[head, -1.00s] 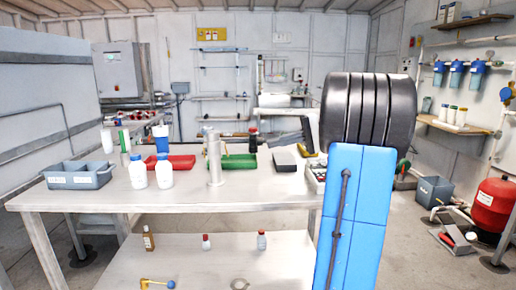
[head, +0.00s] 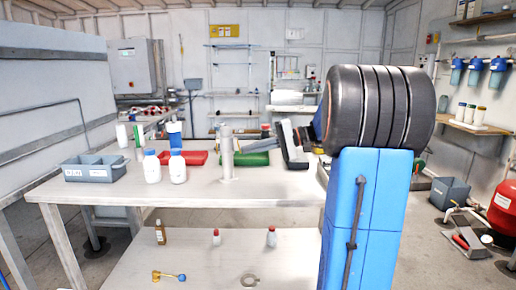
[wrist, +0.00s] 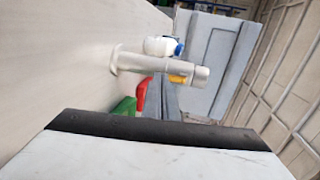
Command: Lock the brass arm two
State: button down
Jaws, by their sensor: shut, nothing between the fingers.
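My gripper (head: 292,146) is above the right part of the bench, left of the black ribbed part of my arm. It is shut and empty. Its pale block with a black edge fills the bottom of the wrist view (wrist: 160,148). A small brass piece with a blue ball end (head: 168,276) lies on the lower shelf, far from my gripper. I cannot tell whether it is the brass arm two. No other brass arm can be made out. A steel post (head: 227,160) stands upright on the bench, left of my gripper, and also shows in the wrist view (wrist: 160,67).
The bench (head: 110,190) holds a grey bin (head: 92,174), two white bottles with blue caps (head: 152,168), a red tray (head: 197,158) and a green tray (head: 250,159). Small bottles and a metal ring (head: 249,281) are on the lower shelf. The bench front is clear.

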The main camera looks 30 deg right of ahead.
dwell(0.3)
jog(key=shift+w+a+f, duration=0.5)
jog(key=shift+a+f, duration=0.2)
jog(key=shift+a, duration=0.05)
jog(key=v, duration=1.7)
jog(key=shift+s+d, duration=0.15)
